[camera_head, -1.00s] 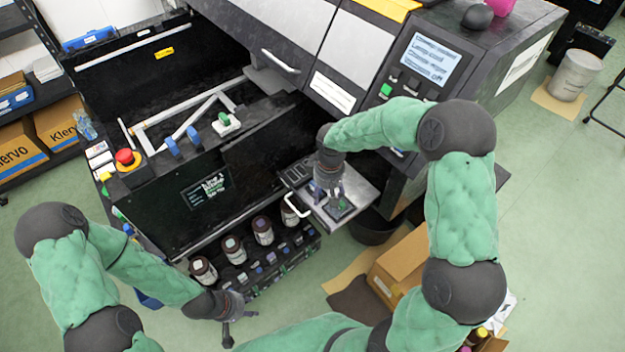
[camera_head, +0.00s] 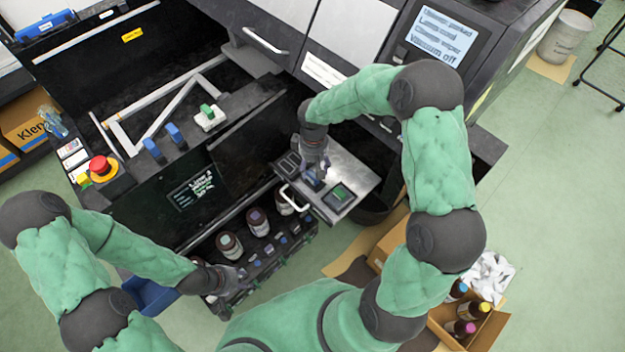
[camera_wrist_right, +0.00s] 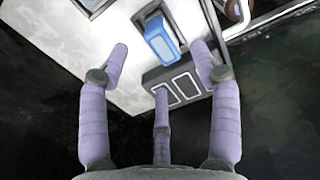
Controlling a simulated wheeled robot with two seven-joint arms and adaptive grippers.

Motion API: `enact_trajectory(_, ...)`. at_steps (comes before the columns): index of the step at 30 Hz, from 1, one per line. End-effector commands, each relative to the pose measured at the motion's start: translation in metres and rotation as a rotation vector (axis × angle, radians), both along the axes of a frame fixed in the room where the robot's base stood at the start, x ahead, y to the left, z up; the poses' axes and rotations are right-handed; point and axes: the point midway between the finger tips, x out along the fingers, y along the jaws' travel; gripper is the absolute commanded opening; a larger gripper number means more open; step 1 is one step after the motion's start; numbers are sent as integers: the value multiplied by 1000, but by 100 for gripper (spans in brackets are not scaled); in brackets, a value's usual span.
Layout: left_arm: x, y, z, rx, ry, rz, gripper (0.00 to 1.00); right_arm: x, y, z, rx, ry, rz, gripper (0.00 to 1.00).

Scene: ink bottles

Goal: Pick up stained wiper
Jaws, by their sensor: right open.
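A blue-topped piece in a dark holder (camera_wrist_right: 160,40) stands on the pale metal pull-out tray (camera_wrist_right: 55,35); I take it to be the wiper. No stain can be made out on it. In the head view it shows as a small blue spot (camera_head: 314,180), partly covered by my right gripper (camera_head: 315,170). In the right wrist view the right gripper (camera_wrist_right: 160,62) is open and empty, its fingers spread to either side of the blue piece and short of it. My left gripper (camera_head: 222,285) hangs low by the bottle rack; its fingers are too small to read.
A framed green pad (camera_head: 339,196) lies on the tray beside the wiper, and dark slots (camera_wrist_right: 178,85) lie on its other side. A white handle (camera_head: 294,196) sticks out at the tray's front edge. Dark bottles (camera_head: 257,222) stand in a rack below left. The machine body (camera_head: 345,35) rises behind.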

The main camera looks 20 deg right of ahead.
Motion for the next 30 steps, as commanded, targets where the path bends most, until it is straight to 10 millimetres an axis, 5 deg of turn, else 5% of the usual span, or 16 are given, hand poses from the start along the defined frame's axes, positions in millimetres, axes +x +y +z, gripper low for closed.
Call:
enact_trajectory(13, 0, 0, -26, 0, 0, 0, 40, -2, -2, -50, 1, 0, 1, 63)
enact_trajectory(21, 0, 0, -25, 0, 0, 0, 40, -2, -1, -51, 2, -2, 0, 63)
enact_trajectory(27, 0, 0, -25, 0, 0, 0, 40, -2, -1, -51, 2, -2, 0, 7)
enact_trajectory(30, 0, 0, -25, 0, 0, 0, 40, -2, -1, -51, 2, -2, 0, 2)
